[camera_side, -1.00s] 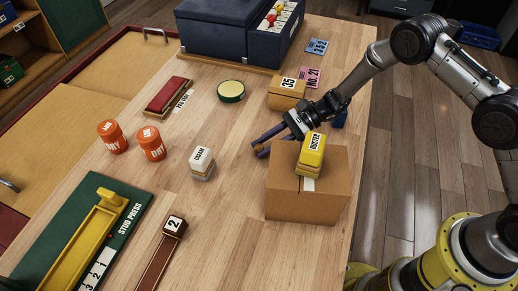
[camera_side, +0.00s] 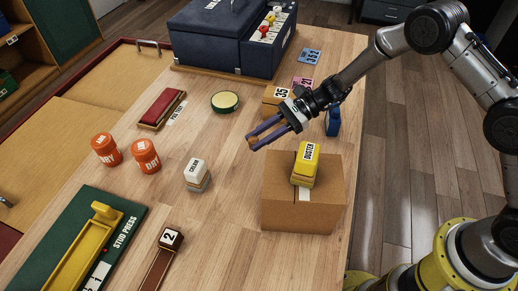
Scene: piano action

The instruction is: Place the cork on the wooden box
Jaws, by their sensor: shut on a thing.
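My gripper (camera_side: 252,141) has purple fingers, shut on a small brown cork (camera_side: 253,142) at their tips. The cork is mostly hidden by the fingers. It is held above the table, left of and behind the cardboard box. A small tan wooden-looking box (camera_side: 272,109) marked 35 stands behind my gripper, partly hidden by my wrist.
A cardboard box (camera_side: 300,215) carries a yellow duster (camera_side: 304,168) close to my gripper. A cream block (camera_side: 196,174), orange jars (camera_side: 146,156) and a round green tin (camera_side: 225,102) stand to the left. A blue object (camera_side: 333,121) is beside my wrist. Table between is clear.

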